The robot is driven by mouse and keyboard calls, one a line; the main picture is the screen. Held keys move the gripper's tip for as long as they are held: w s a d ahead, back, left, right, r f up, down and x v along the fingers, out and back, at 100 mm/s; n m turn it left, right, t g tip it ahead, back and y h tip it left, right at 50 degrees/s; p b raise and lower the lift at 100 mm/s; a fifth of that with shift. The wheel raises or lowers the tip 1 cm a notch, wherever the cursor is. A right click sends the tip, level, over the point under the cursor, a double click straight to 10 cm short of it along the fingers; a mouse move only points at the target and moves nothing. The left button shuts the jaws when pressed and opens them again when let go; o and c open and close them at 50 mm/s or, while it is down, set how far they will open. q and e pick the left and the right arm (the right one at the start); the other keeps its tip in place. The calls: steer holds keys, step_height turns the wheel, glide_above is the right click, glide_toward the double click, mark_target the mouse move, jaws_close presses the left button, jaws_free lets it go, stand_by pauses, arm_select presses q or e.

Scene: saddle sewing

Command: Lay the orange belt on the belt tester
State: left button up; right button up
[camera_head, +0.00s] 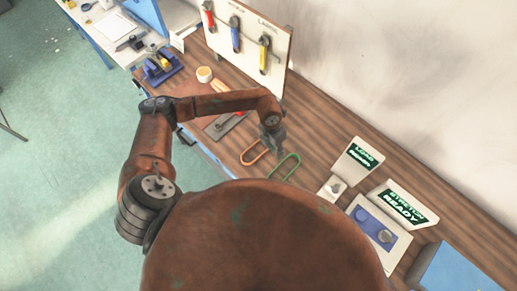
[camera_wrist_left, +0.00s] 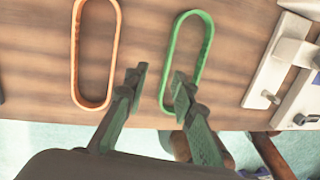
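The orange belt (camera_head: 243,157), a long thin loop, lies flat on the wooden bench. In the left wrist view the orange belt (camera_wrist_left: 75,55) is left of my fingers. A green belt (camera_head: 297,162) lies beside it; in the wrist view this green belt (camera_wrist_left: 168,60) is partly behind one fingertip. My left gripper (camera_head: 272,140) is over the bench between the belts. In the wrist view my left gripper (camera_wrist_left: 158,83) is open, with nothing between its fingers. The likely belt tester (camera_head: 372,222), a blue panel with round posts, stands by a "STRETCH READY" sign. My right gripper is out of view.
A white stand with a "LOAD" sign (camera_head: 363,157) is between the belts and the blue panel. A tool board (camera_head: 250,35) with red, blue and yellow tools stands at the back. A blue box (camera_head: 455,270) is at lower right. Bare bench (camera_head: 320,150) lies behind the belts.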

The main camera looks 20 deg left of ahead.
arm_select(q)
steer(key=y, duration=0.2)
glide_above(263, 153)
steer(key=d, duration=0.1)
steer(key=shift+w+a+f+p, duration=0.15)
steer(key=shift+f+p, duration=0.1)
steer(key=shift+f, duration=0.4)
steer(key=shift+w+f+p, duration=0.15)
steer(key=shift+f+p, duration=0.05)
steer(key=shift+f, duration=0.4)
steer(key=f, duration=0.1)
steer(key=f+p, duration=0.2)
steer(key=f, duration=0.1)
steer(key=shift+s+a+f, duration=0.1)
steer(key=shift+s+a, duration=0.2)
steer(key=shift+a, duration=0.1)
steer(key=shift+f, duration=0.6)
steer(key=shift+c, duration=0.5)
jaws_close()
